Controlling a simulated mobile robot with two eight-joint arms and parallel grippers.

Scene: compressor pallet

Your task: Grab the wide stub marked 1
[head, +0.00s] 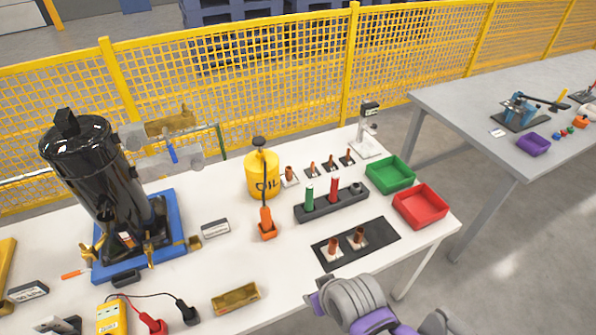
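Several copper-coloured stubs stand upright on small white plates on the white table. The widest-looking one (289,173) is at the left end of the back row, beside the yellow oil can. Thinner stubs (312,168) stand to its right. Two more stubs, one at left (333,243) and one at right (358,236), stand on a black mat (375,240) near the front edge. The plate markings are too small to read, so I cannot tell which stub is marked 1. A grey and purple part of my arm shows at bottom centre; no gripper fingers are visible.
A black rack (331,205) holds a green and a red tool between the stub groups. A green bin (390,174) and red bin (421,206) stand at right. The oil can (262,174) and black tank (95,170) stand at left. A yellow fence runs behind.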

